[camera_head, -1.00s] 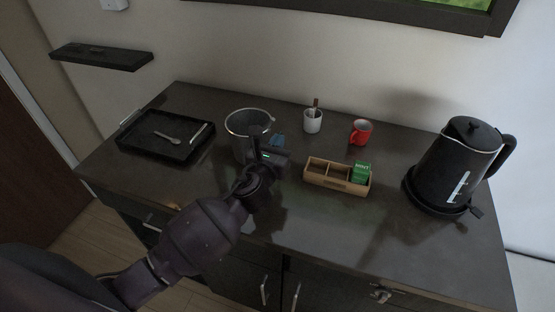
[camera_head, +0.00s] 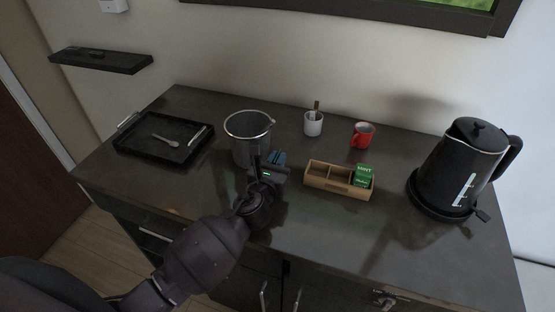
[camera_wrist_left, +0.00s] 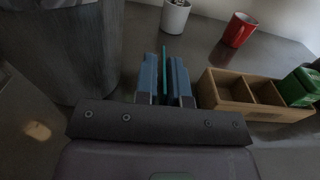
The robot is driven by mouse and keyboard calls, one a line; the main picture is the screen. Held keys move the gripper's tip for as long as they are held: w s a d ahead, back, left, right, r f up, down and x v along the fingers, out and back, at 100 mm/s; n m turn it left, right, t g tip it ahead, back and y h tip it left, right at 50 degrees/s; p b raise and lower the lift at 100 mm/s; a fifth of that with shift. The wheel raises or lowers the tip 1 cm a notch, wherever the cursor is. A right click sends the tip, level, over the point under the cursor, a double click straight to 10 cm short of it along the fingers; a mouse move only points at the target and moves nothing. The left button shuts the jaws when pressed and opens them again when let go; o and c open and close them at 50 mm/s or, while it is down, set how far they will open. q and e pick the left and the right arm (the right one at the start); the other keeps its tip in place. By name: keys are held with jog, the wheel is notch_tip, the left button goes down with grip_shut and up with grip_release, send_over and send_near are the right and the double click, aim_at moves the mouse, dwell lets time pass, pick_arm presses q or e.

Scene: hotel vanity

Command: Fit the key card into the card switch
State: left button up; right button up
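My left gripper (camera_head: 277,158) is over the dark counter, between the metal bucket and the wooden box. In the left wrist view its two blue fingers (camera_wrist_left: 165,75) are close together. A thin teal card (camera_wrist_left: 164,68), seen edge-on, stands upright between them, its tip reaching slightly past the fingertips. I take it for the key card, and the fingers look shut on it. A white wall plate (camera_head: 113,5), cut off by the top edge at upper left, may be the card switch; its slot cannot be made out. My right gripper is not in view.
A metal bucket (camera_head: 247,140) stands close left of the gripper, a wooden box (camera_head: 325,184) with green packets to its right. Behind are a white cup (camera_head: 313,125) and red mug (camera_head: 362,136). A black tray (camera_head: 150,151), wall shelf (camera_head: 100,62) and kettle (camera_head: 458,165) flank them.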

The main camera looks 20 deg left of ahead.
pick_arm(q)
jog(key=shift+o, duration=1.1)
jog(key=shift+r, duration=0.15)
jog(key=shift+s, duration=0.2)
jog(key=s, duration=1)
jog(key=shift+s+a, duration=0.2)
jog(key=shift+s, duration=0.2)
jog(key=shift+o, duration=0.6)
jog(key=shift+s, duration=0.25)
jog(key=shift+r, duration=0.1)
jog(key=shift+w+a+f+p, duration=0.1)
jog(key=shift+w+f+p, duration=0.3)
jog(key=shift+p, duration=0.4)
jog(key=shift+w, duration=0.35)
jog(key=w, duration=0.4)
jog(key=shift+w+f, duration=0.1)
jog(key=shift+w, duration=0.15)
jog(key=w, duration=0.4)
jog(key=shift+w+d, duration=0.3)
jog(key=shift+w, duration=0.55)
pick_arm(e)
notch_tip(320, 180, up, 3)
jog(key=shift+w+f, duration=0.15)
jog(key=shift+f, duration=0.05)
